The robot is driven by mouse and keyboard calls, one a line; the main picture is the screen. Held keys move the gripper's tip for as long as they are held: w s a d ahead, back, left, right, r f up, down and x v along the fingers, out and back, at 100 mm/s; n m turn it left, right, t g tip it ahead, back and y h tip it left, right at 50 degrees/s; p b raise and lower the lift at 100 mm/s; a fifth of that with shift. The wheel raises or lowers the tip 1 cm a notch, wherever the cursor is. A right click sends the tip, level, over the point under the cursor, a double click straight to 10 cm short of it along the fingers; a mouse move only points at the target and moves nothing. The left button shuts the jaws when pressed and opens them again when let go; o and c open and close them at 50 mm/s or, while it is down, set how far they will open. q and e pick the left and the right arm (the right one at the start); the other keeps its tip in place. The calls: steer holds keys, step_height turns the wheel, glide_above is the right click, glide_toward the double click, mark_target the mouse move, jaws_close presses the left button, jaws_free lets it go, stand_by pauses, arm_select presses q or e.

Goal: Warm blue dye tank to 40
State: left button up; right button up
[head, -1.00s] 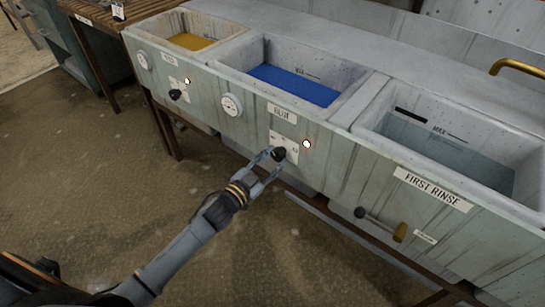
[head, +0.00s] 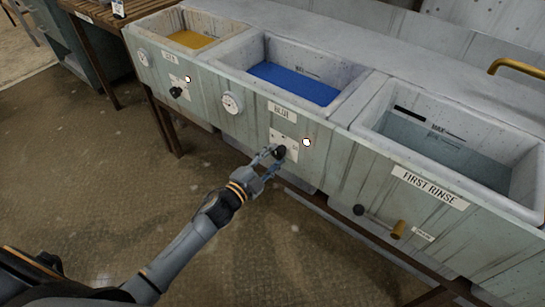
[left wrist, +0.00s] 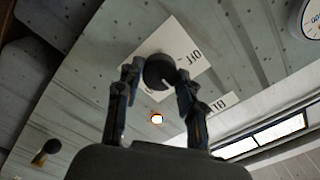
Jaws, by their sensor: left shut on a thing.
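The blue dye tank (head: 309,71) holds blue liquid and has a label reading BLUE on its front. Below the label, a black knob (head: 279,151) sits on a white marked plate (head: 290,144). My left gripper (head: 272,157) is shut on this knob. The left wrist view shows the knob (left wrist: 158,69) between the two fingertips, with a pale pointer line on it. A round white gauge (head: 231,103) is left of the plate; its reading is too small to tell. My right gripper is not in view.
A yellow dye tank (head: 188,39) with its own black knob (head: 176,92) stands to the left. The FIRST RINSE basin (head: 455,143) is at the right, with a brass-ended lever (head: 399,229) below it. The floor in front is clear.

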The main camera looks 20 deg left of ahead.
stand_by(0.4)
arm_select(q)
steer(key=o, duration=1.2)
steer(key=shift+d, duration=0.1)
steer(key=shift+c, duration=0.2)
steer(key=shift+s, duration=0.1)
steer(key=v, duration=1.2)
